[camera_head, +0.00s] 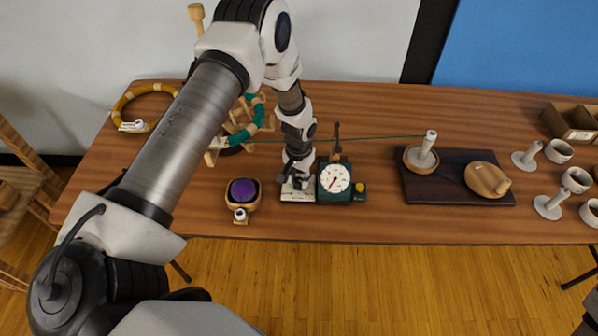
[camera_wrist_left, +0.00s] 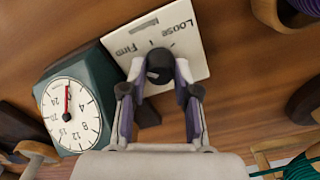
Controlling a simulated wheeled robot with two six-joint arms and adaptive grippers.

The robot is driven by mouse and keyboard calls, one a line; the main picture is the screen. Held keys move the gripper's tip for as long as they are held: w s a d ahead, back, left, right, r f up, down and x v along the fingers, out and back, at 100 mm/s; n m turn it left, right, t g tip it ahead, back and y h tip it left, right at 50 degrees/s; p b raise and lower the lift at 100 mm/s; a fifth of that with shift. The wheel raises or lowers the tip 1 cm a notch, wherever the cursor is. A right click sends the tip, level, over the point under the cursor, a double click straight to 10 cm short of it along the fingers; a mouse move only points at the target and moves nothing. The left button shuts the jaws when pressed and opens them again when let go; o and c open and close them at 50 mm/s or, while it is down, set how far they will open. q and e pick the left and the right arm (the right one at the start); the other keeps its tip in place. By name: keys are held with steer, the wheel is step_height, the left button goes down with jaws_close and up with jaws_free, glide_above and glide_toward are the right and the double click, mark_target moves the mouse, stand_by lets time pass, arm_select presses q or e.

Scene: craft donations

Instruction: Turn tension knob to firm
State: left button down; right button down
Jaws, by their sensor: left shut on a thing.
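The tension knob (camera_wrist_left: 160,62) is small, round and dark in the left wrist view. It sits in front of a white card (camera_wrist_left: 188,40) printed "Loose" and "Firm" with small marks. My left gripper (camera_wrist_left: 160,76) is shut on the knob, with one finger on each side of it. In the head view my left gripper (camera_head: 297,180) reaches down over the card (camera_head: 298,195) and hides the knob. Which mark the knob points to I cannot tell. My right gripper is not in view.
A green box with a white dial (camera_head: 335,178) stands close beside the gripper on the right. A purple yarn bowl (camera_head: 243,209) is to the left. A green strand runs to a spool (camera_head: 424,155) on a dark board (camera_head: 440,195). Cups stand far right.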

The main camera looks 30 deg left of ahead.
mark_target(299, 181)
arm_select(q)
steer(key=shift+s+f+n+p, duration=0.2)
steer(key=shift+s+n+p, duration=0.15)
steer(key=shift+n, duration=0.65)
steer(key=shift+w, duration=0.1)
steer(key=c, duration=0.8)
jaws_free()
steer(key=shift+w, duration=0.1)
steer(key=shift+c, duration=0.2)
steer(key=shift+w+r, duration=0.1)
steer(key=shift+r, duration=0.15)
step_height(299, 181, up, 12)
steer(key=shift+f, duration=0.2)
